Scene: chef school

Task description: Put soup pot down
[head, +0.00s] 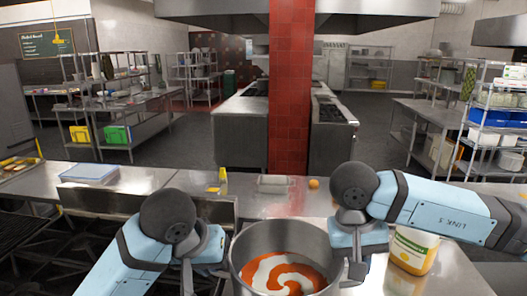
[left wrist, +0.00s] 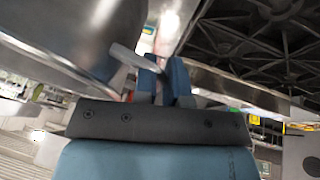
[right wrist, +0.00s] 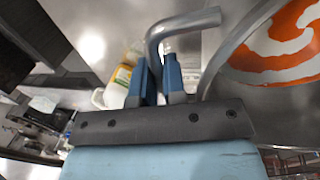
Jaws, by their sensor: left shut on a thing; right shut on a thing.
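The soup pot (head: 280,234) is a large steel pot with orange-red soup (head: 262,272) and a white swirl in it. It is at the bottom middle of the head view, between my two grippers. My left gripper (left wrist: 164,72) is shut on the pot's left handle (left wrist: 128,58). My right gripper (right wrist: 160,72) is shut on the right handle (right wrist: 186,22), a bent metal bar. The pot looks about level. Its base is hidden in the head view, so I cannot tell whether it touches a surface.
A steel counter (head: 140,180) runs across in front. A blue tray (head: 90,173), a yellow bottle (head: 223,180) and an orange ball-like item (head: 314,184) are on it. A white-and-yellow container (head: 412,250) stands right of the pot. Dark grates (left wrist: 265,45) show in the left wrist view.

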